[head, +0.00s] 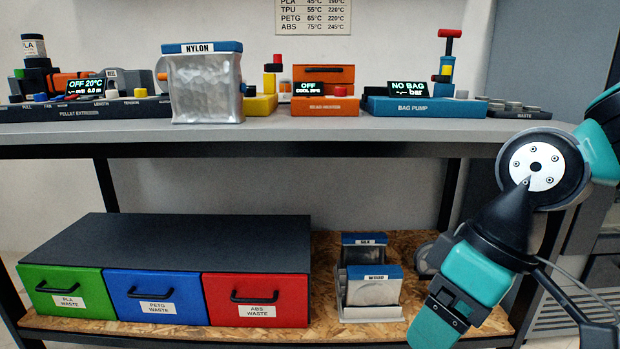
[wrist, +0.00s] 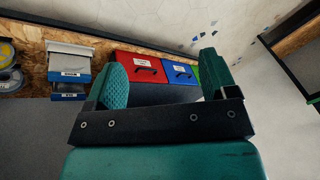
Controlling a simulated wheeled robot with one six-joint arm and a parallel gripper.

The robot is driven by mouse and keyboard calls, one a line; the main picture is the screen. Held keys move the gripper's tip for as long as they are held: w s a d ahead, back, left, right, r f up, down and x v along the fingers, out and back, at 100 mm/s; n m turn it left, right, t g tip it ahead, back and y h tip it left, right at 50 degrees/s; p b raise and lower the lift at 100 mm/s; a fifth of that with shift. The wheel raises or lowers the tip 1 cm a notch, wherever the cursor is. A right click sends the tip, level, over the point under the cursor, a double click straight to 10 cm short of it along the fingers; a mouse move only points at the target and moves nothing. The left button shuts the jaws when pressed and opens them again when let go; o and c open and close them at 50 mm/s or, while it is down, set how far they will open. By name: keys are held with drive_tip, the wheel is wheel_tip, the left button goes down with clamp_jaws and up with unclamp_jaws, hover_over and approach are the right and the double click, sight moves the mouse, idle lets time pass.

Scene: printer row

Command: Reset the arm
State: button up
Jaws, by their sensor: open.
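My gripper (wrist: 160,82) shows in the wrist view with its two teal fingers wide apart and nothing between them. In the head view my teal and black arm hangs at the right, in front of the shelf's right end. Its lower end reaches the bottom edge of the picture, so the fingertips are not seen there. In the wrist view the fingers point towards the lower shelf, with the red drawer (wrist: 142,67) and blue drawer (wrist: 180,73) beyond them, apart from the fingers.
The lower shelf (head: 325,260) holds green (head: 62,290), blue (head: 155,297) and red (head: 256,300) waste drawers and bins of bags (head: 372,290). The upper shelf (head: 300,128) holds a NYLON bag (head: 206,88), a pellet extruder (head: 90,108), an orange unit (head: 325,105) and a bag pump (head: 425,108).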

drive_tip(key=s+r+m+p, duration=0.2)
drive_tip(key=s+r+p, duration=0.1)
drive_tip(key=s, duration=0.3)
wheel_tip(320, 180, up, 36)
drive_tip(key=p, duration=3.5)
drive_tip(key=shift+d+f, duration=0.25)
drive_tip(key=shift+d, duration=0.05)
